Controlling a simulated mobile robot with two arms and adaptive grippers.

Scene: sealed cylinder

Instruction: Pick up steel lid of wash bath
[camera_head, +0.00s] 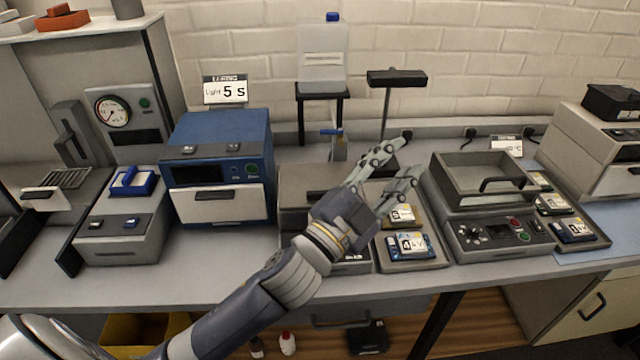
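My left gripper (404,158) reaches in from the lower left over the middle of the bench. Its two fingers are spread apart and nothing shows between them. Behind and below it is a grey box with a flat grey top (312,178), which may be the wash bath with its steel lid. My gripper and wrist hide its right part, so I cannot tell whether they touch it. To the right, a grey open-topped basin with a black handle (482,174) sits on a unit with knobs and buttons. My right gripper is not in view.
A blue-and-white machine (222,172) stands left of the grey box. Behind are a clear jug (322,62) on a black stand and a black-topped post (396,77). Trays with small labelled items (408,246) flank the basin. The bench's front strip (200,280) is mostly clear.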

